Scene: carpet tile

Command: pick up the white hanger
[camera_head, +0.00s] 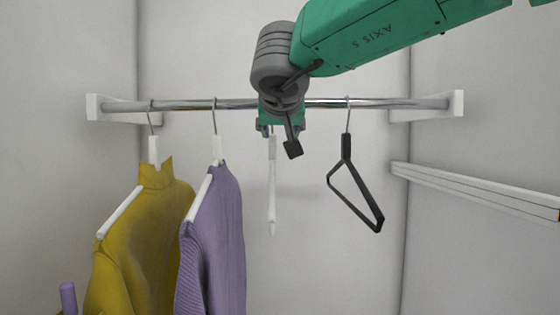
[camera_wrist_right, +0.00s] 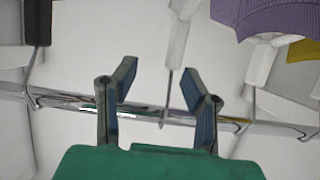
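The white hanger (camera_head: 272,195) hangs empty from the metal rod, seen nearly edge-on in the head view. Its hook top is hidden behind my right gripper (camera_head: 279,128). In the right wrist view, the white hanger (camera_wrist_right: 180,38) shows with its thin metal hook between the two fingers of my right gripper (camera_wrist_right: 160,75). The fingers are apart and a clear gap shows on each side of the hook. My left gripper is not in view.
A mustard sweater (camera_head: 140,240) and a purple sweater (camera_head: 215,240) hang on white hangers to the left. An empty black hanger (camera_head: 358,200) hangs to the right. The metal rod (camera_head: 390,103) spans between white brackets. A white rail (camera_head: 470,188) runs along the right wall.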

